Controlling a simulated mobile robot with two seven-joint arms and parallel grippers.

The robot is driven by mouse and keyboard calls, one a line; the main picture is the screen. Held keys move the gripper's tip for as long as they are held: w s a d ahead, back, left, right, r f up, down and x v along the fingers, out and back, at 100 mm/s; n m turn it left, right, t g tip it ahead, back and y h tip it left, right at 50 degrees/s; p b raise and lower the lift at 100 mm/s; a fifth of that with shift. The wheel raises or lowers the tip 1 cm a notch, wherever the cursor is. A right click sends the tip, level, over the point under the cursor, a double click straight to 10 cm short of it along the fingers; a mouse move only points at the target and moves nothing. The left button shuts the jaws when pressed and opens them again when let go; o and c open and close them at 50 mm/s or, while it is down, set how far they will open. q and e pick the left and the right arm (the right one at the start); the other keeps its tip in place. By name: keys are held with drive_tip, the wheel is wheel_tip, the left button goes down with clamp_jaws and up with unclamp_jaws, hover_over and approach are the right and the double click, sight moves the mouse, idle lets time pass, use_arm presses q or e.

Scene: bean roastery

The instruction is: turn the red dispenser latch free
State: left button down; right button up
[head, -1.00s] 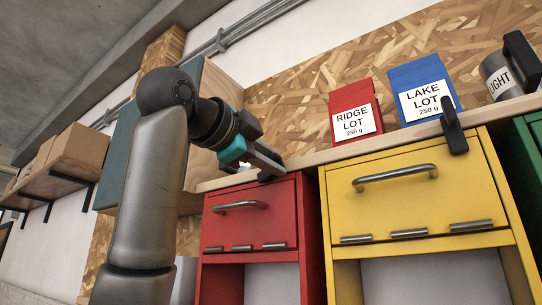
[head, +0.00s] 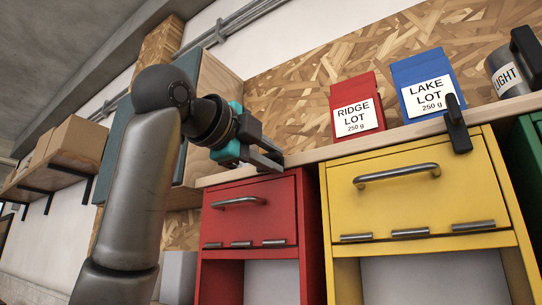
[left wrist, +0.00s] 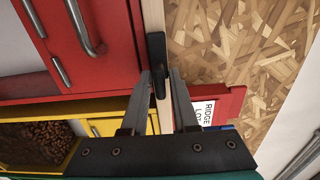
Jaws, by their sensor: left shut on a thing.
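The red dispenser (head: 281,208) stands under the wooden shelf edge, with its door closed. Its black latch (left wrist: 157,55) shows in the left wrist view, lying roughly along the pale shelf edge, clear of the red door face. My left gripper (head: 272,157) is at the top of the red dispenser and shut on the latch. In the left wrist view its two fingers (left wrist: 162,92) sit on either side of the latch's near end. In the head view the fingers mostly hide the latch. My right gripper is in neither view.
The yellow dispenser (head: 415,193) stands to the right, its black latch (head: 457,125) upright across the shelf edge. The red Ridge Lot bag (head: 343,94), blue Lake Lot bag (head: 424,68) and a grey Light can (head: 497,66) stand on the shelf above.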

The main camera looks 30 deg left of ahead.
use_arm(q)
drive_tip(key=c, duration=0.9)
unclamp_jaws()
drive_tip(key=shift+s, duration=0.15)
drive_tip(key=s+b, duration=0.1)
drive_tip(key=s, duration=0.4)
drive_tip(key=s+a+b, duration=0.1)
drive_tip(key=s, duration=0.4)
drive_tip(key=s+a+b, duration=0.1)
drive_tip(key=s+b, duration=0.1)
drive_tip(key=s, duration=0.3)
